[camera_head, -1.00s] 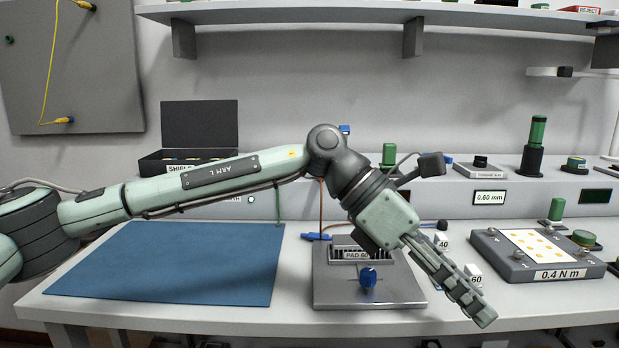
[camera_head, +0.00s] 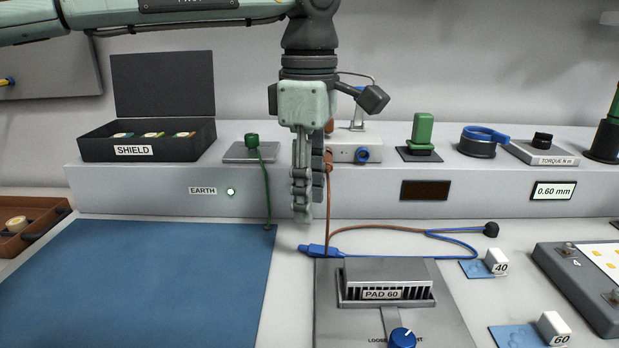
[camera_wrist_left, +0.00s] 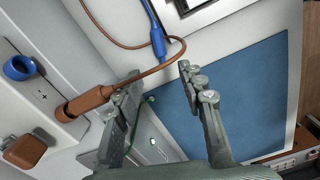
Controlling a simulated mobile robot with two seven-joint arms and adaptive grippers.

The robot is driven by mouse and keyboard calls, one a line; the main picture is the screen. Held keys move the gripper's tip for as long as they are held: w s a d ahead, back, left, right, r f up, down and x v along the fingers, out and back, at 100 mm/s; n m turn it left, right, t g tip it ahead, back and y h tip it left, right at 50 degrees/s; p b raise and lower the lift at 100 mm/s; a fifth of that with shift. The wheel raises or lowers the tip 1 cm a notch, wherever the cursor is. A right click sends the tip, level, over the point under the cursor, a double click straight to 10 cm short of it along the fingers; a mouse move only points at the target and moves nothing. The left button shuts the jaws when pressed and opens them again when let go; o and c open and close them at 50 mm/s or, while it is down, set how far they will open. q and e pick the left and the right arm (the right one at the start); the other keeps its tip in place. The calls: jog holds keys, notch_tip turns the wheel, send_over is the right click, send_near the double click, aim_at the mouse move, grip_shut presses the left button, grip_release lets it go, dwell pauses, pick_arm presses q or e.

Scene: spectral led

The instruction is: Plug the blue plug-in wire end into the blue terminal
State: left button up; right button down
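The blue plug-in wire end (camera_head: 318,250) lies on the white bench between the blue mat and the PAD 60 fixture. It also shows in the left wrist view (camera_wrist_left: 158,43). The blue terminal (camera_head: 362,155) is a ring on the front of a small white box; in the left wrist view it is the blue ring (camera_wrist_left: 19,67). My left gripper (camera_head: 302,212) points down above the bench, just behind and above the plug, apart from it. In the left wrist view my left gripper (camera_wrist_left: 161,74) has its fingers apart with nothing between the tips. My right gripper is not in view.
A brown plug (camera_wrist_left: 90,103) sits in the brown terminal beside the blue one, close to one finger; its wire runs past the blue plug. The PAD 60 fixture (camera_head: 330,310) stands right of the plug. The blue mat (camera_head: 150,290) is clear.

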aim_at(310, 245)
pick_arm(q)
jog(key=shift+s+f, duration=0.25)
jog(key=shift+f, duration=1)
notch_tip(310, 245, down, 4)
jog(key=shift+r, duration=0.25)
jog(key=shift+w+f, duration=0.1)
jog(key=shift+f, duration=0.35)
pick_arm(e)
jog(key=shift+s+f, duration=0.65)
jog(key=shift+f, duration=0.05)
pick_arm(q)
grip_shut()
jog(key=c, duration=0.8)
grip_release()
grip_shut()
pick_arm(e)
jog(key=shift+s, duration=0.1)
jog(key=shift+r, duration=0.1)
